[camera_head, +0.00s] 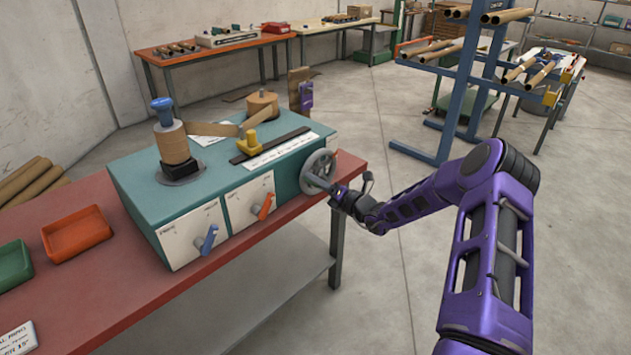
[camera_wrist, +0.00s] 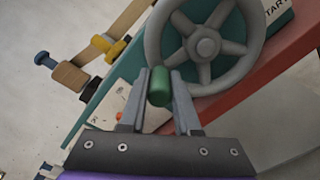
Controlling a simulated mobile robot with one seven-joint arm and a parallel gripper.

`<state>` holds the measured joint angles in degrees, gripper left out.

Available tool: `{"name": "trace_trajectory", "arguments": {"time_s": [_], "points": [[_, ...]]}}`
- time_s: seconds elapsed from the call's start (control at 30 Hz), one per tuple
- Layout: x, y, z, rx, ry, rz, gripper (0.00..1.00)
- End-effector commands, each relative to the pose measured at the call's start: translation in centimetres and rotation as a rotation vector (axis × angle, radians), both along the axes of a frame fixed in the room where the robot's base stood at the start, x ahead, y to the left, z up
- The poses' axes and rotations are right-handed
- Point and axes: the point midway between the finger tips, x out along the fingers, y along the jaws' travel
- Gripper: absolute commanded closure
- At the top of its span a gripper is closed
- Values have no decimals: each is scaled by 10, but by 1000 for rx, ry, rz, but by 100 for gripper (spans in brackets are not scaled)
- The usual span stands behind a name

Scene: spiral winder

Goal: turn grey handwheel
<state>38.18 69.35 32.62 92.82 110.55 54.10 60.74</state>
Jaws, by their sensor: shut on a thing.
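The grey handwheel (camera_head: 318,171) is mounted on the right end of the teal winder box (camera_head: 140,190). In the wrist view the spoked wheel (camera_wrist: 206,47) fills the upper middle. A green knob (camera_wrist: 159,86) sits at the lower left of its rim. My gripper (camera_wrist: 160,88) has one finger on each side of the knob and is shut on it. In the head view my gripper (camera_head: 338,192) is at the wheel's lower right; the knob cannot be made out there.
The winder stands on a red-topped bench (camera_head: 110,280). Its front has a blue lever (camera_head: 207,238) and an orange lever (camera_head: 265,206). An orange tray (camera_head: 76,233) lies to the left. A blue rack (camera_head: 460,90) stands behind my arm.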

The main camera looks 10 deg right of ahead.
Motion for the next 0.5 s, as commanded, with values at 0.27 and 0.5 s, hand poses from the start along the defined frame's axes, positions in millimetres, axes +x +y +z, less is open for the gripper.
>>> {"name": "trace_trajectory", "arguments": {"time_s": [0.27, 0.5], "points": [[0, 0, 0, -2, 1, 0, 49], [0, 0, 0, -1, -1, 0, 39]]}}
